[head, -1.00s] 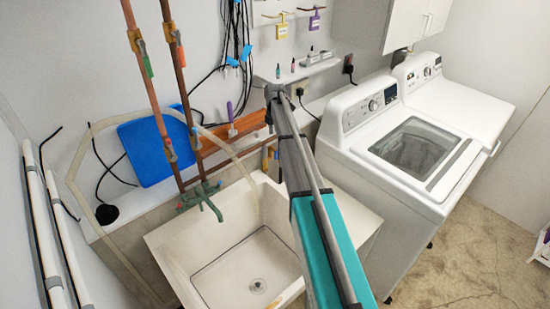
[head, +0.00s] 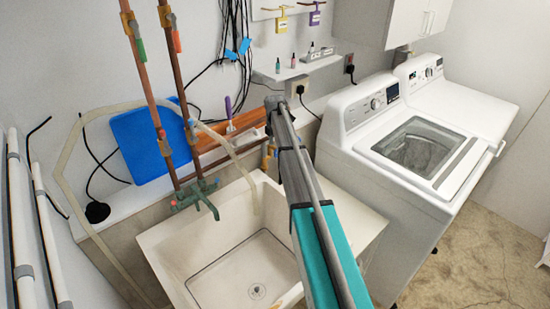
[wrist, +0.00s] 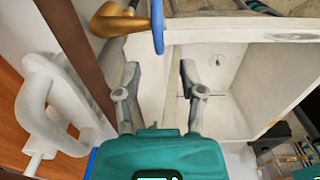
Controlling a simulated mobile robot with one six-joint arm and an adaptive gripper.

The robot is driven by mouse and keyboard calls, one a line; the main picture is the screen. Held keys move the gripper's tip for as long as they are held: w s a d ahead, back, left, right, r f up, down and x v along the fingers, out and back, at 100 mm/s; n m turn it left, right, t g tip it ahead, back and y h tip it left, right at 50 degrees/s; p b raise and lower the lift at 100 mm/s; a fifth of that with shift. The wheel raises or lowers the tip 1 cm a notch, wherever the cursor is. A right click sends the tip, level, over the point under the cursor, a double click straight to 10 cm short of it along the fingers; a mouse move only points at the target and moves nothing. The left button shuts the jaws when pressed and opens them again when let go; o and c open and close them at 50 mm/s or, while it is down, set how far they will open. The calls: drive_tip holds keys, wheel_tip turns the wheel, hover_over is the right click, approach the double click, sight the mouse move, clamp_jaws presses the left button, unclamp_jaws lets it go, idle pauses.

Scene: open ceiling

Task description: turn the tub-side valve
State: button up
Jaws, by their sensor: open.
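In the wrist view a brass valve (wrist: 120,22) with a thin blue handle (wrist: 158,27), seen edge-on, is at the top. It sits just beyond my gripper (wrist: 160,75), above the gap between the fingers. My fingers are spread with nothing between them, and I see no contact with the handle. In the head view a small brass fitting (head: 267,155) shows beside the back corner of the white tub (head: 190,249); it appears to be the same valve. My arm partly covers that area, and my fingers cannot be made out there.
Copper pipes with coloured-handled valves (head: 164,143) and a green faucet (head: 196,193) stand left of my arm. A small shelf (head: 300,68) is above its end. A washing machine (head: 400,150) stands right. In the wrist view a white curved part (wrist: 40,105) lies close left of my gripper.

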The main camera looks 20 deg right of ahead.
sight(275, 152)
drive_tip(key=shift+f+b, duration=2.25)
drive_tip(key=shift+f, duration=0.25)
clamp_jaws()
